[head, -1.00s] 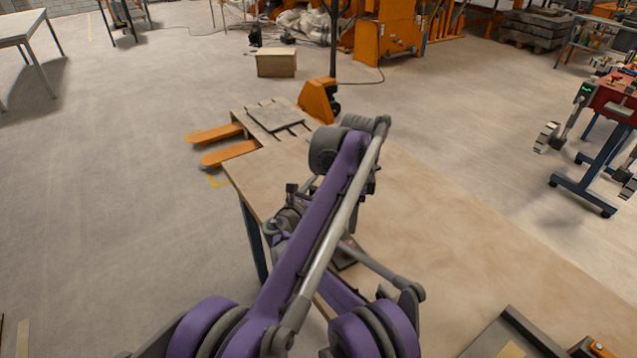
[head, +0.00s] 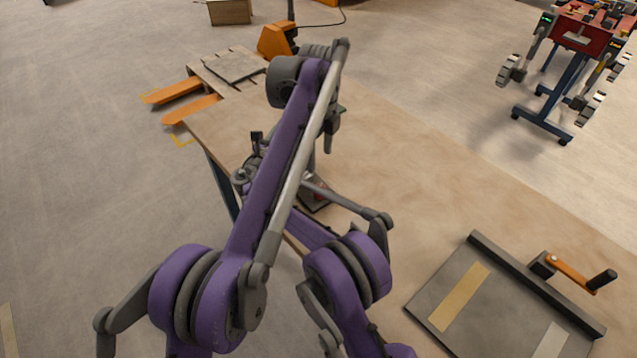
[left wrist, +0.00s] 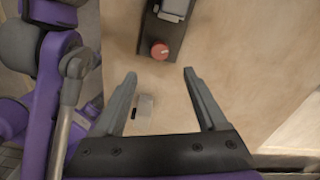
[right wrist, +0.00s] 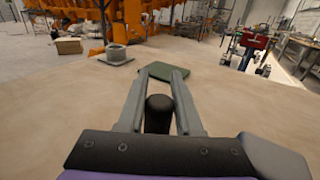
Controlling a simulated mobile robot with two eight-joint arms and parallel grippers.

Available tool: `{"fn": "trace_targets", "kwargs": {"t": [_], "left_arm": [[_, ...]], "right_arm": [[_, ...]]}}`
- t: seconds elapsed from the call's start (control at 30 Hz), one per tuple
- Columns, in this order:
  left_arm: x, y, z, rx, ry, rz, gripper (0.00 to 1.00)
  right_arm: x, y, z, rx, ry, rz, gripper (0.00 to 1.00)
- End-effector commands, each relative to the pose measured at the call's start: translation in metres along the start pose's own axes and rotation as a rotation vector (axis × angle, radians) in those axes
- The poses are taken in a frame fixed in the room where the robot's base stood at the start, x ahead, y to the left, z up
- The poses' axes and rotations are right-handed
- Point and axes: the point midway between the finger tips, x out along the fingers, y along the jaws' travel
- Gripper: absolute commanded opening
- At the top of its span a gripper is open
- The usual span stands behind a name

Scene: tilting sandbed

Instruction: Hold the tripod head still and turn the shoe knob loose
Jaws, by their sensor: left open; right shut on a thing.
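In the left wrist view, a red round knob (left wrist: 160,51) sits on a dark, narrow fixture (left wrist: 157,35), which I take to be the tripod head with its shoe knob. It lies just beyond the fingertips of my left gripper (left wrist: 159,73), which is open and not touching it. A small pale block (left wrist: 145,106) lies below, between the fingers as seen. My right gripper (right wrist: 158,74) is shut on a dark, rounded handle-like piece (right wrist: 157,112). How this piece joins the fixture is hidden. In the head view, my arms hide most of the fixture; a small red part (head: 320,184) shows.
A grey board (head: 447,285) with an orange crank (head: 568,272) lies at the lower right of the table (head: 400,180). A green plate (right wrist: 166,72) lies beyond my right gripper. The middle of the table is clear. A red wheeled cart (head: 580,35) stands beyond.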

Motion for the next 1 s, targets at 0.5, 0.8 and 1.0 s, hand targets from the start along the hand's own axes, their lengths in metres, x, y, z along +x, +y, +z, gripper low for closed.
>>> {"fn": "trace_targets", "kwargs": {"t": [0.5, 0.8, 1.0], "left_arm": [[0.081, 0.0, 0.0, 0.021, 0.0, 0.0, 0.74], [0.116, 0.0, 0.0, 0.02, 0.0, 0.0, 0.74], [0.119, 0.0, 0.0, 0.02, 0.0, 0.0, 0.74]], "right_arm": [[0.0, 0.0, 0.0, 0.0, 0.0, 0.0, 0.0], [0.0, 0.0, 0.0, 0.0, 0.0, 0.0, 0.0], [0.0, 0.0, 0.0, 0.0, 0.0, 0.0, 0.0]]}}
